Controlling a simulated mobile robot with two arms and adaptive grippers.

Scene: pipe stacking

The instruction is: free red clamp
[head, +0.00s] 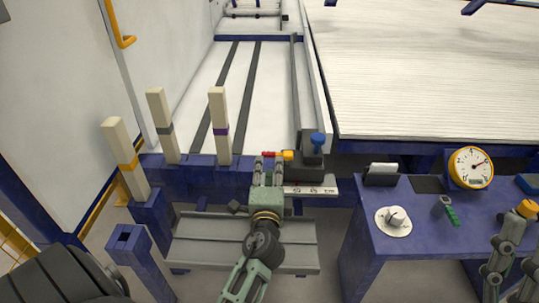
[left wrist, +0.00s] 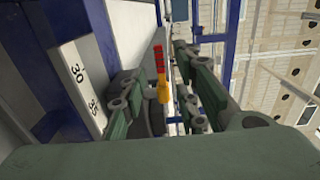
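The clamp has a red part (head: 267,154) and a yellow-orange end (head: 287,155); it sits at the near edge of the rail, beside a dark block (head: 306,166) with a blue knob (head: 318,140). My left gripper (head: 269,162) is right at the clamp, its two fingers spread. In the left wrist view the clamp's red part (left wrist: 159,62) and yellow end (left wrist: 163,90) show between the open fingers (left wrist: 165,105); I cannot tell whether they touch it. My right gripper (head: 514,248) is at the lower right edge, partly cut off, fingers apart and apparently empty.
Several cream posts (head: 219,128) stand in blue holders to the left. A numbered scale (head: 312,188) lies right of my left gripper.

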